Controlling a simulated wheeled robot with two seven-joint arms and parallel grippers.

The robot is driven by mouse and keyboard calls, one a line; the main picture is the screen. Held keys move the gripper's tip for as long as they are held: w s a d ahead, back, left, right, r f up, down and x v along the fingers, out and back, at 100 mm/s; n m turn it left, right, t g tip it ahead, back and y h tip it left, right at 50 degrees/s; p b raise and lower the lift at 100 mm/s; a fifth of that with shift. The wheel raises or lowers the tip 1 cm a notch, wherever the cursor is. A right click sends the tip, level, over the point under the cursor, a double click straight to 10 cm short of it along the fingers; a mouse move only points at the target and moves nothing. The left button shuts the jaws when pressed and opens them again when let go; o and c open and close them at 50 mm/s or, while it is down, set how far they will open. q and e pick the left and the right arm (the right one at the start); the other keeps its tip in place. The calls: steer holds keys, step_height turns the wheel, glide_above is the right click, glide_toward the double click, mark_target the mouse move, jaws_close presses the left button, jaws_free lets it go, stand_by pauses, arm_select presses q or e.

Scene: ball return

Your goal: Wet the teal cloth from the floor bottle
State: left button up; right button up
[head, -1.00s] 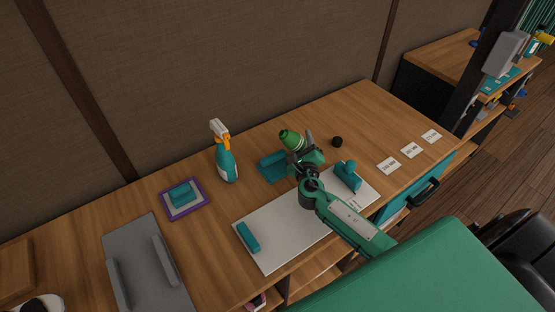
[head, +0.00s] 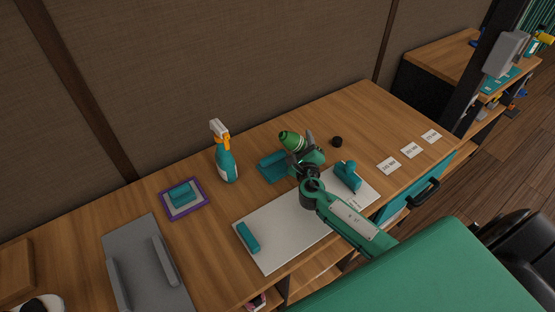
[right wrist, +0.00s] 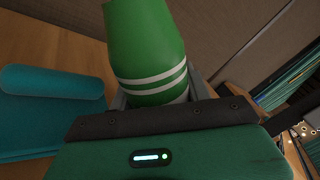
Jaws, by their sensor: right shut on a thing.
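My right gripper (head: 308,146) is shut on a green bottle (head: 291,140) with white stripes, above the table. The bottle is tilted, its upper end leaning left in the head view. It fills the top middle of the right wrist view (right wrist: 148,50), between the fingers. A teal cloth (head: 270,166) lies on the table just left of and below the bottle. The cloth also shows at the left of the right wrist view (right wrist: 40,125), with a rolled teal piece on it. I cannot tell whether any liquid is coming out. My left gripper is not in view.
A small black cap (head: 337,141) lies right of the bottle. A spray bottle (head: 227,165) stands to the left, beside a purple-edged tray (head: 166,203). A white board (head: 285,235) with teal pieces lies in front. White cards (head: 388,166) lie at right.

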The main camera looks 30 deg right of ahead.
steer(key=shift+s+d+f+n, duration=0.1)
steer(key=shift+d+n, duration=0.15)
steer(key=shift+n, duration=0.5)
steer(key=shift+s+d+f+n, duration=0.1)
steer(key=shift+d+n, duration=0.15)
steer(key=shift+n, duration=0.5)
stand_by(2.9)
steer(key=shift+d+n, duration=0.15)
steer(key=shift+n, duration=0.75)
stand_by(1.5)
steer(key=shift+n+p, duration=0.4)
steer(key=shift+p, duration=0.25)
stand_by(0.5)
